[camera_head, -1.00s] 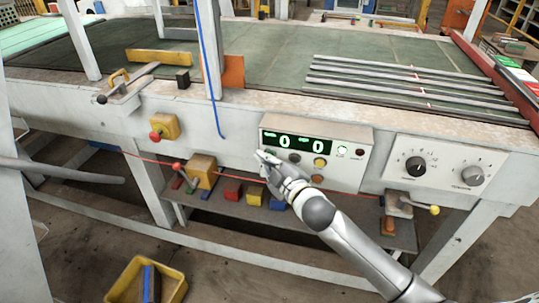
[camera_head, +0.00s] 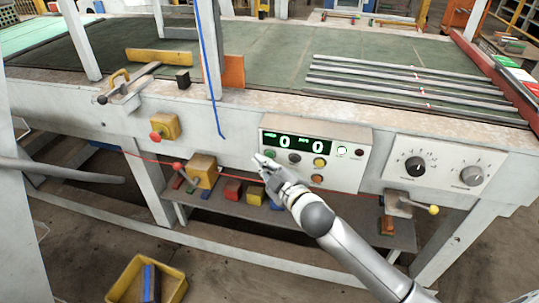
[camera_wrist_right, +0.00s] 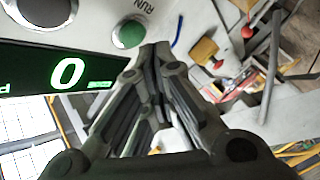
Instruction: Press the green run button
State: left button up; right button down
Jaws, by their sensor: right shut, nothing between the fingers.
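The green run button (camera_wrist_right: 129,34) is a round green cap under the word RUN in the right wrist view. In the head view the green button (camera_head: 270,153) shows as a small patch at the left of the control box (camera_head: 350,172), below its display. My right gripper (camera_head: 259,159) is shut and empty, its tips just beside the button. In the right wrist view the gripper (camera_wrist_right: 156,50) has its tips to the lower right of the button; I cannot tell whether they touch the panel. My left gripper is not in view.
The display (camera_head: 298,144) reads 0 and 0. Grey, yellow, orange and white round controls sit on the same box. A dial panel (camera_head: 440,170) is to the right. A red cord (camera_head: 140,157) runs below the machine's front. A yellow bin (camera_head: 125,280) stands on the floor.

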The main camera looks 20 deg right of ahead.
jog(key=shift+s+a, duration=0.1)
jog(key=s+a, duration=0.1)
jog(key=s, duration=0.1)
jog(key=s+a+p, duration=0.1)
jog(key=s, duration=0.1)
jog(key=shift+a, duration=0.35)
dwell(0.6)
